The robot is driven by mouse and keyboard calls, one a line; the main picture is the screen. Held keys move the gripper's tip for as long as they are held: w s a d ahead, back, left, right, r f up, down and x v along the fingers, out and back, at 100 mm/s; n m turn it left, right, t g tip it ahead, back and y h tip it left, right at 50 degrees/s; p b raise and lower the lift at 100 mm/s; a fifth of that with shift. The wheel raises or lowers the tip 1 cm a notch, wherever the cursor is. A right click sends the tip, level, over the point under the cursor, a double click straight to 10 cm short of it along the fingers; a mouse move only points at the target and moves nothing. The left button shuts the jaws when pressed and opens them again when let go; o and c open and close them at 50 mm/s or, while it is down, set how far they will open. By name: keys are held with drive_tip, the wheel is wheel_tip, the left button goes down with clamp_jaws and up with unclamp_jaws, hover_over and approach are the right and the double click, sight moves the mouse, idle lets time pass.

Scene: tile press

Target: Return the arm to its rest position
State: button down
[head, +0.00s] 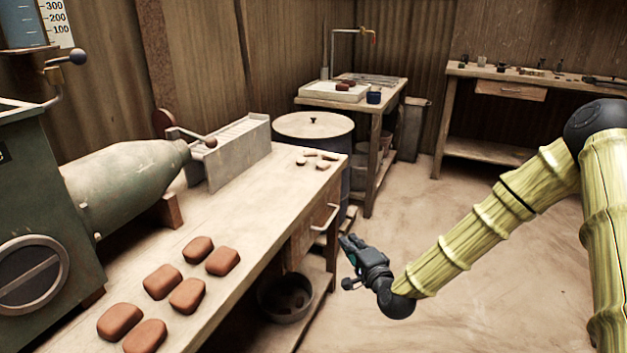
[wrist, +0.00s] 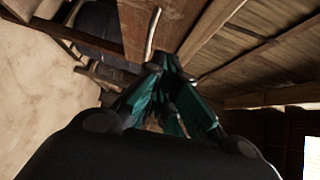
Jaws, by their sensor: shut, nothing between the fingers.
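My arm (head: 480,235) is bamboo-like with dark joints and comes in from the right, bent at a dark elbow. My gripper (head: 345,243) is out over the floor, just right of the workbench's drawer end. It is shut and empty. In the wrist view its dark teal fingers (wrist: 168,80) come together at the tips. No object is held. The wrist view behind the fingers shows wooden bench parts and a pale floor.
The workbench (head: 255,235) at left bears several red-brown clay pieces (head: 162,282) and a green press machine (head: 125,185). Its drawer handle (head: 326,218) sticks out near my gripper. A lidded drum (head: 313,125) and side table (head: 385,100) stand behind. Floor (head: 480,310) is clear at right.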

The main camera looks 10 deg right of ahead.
drive_tip(key=s+a+f+n+g, duration=0.2)
drive_tip(key=s+f+n+g, duration=0.2)
drive_tip(key=s+f, duration=0.6)
drive_tip(key=s+a+f+n+g, duration=0.2)
drive_tip(key=s+f+n+g, duration=0.15)
drive_tip(key=s+f, duration=0.65)
drive_tip(key=s+d+f+n+g+h, duration=0.1)
drive_tip(key=s+d+f+n+g, duration=0.2)
drive_tip(key=s, duration=0.6)
drive_tip(key=s+d+f+n+g+h, duration=0.1)
drive_tip(key=s+f+n+g+h, duration=0.15)
drive_tip(key=s+f, duration=0.45)
drive_tip(key=s+d+f+n+g, duration=0.15)
drive_tip(key=s+g, duration=0.25)
drive_tip(key=s, duration=0.7)
wheel_tip(320, 180, up, 24)
drive_tip(key=p, duration=2.4)
drive_tip(key=shift+w+d, duration=0.2)
drive_tip(key=shift+d, duration=0.1)
drive_tip(key=shift+f, duration=0.15)
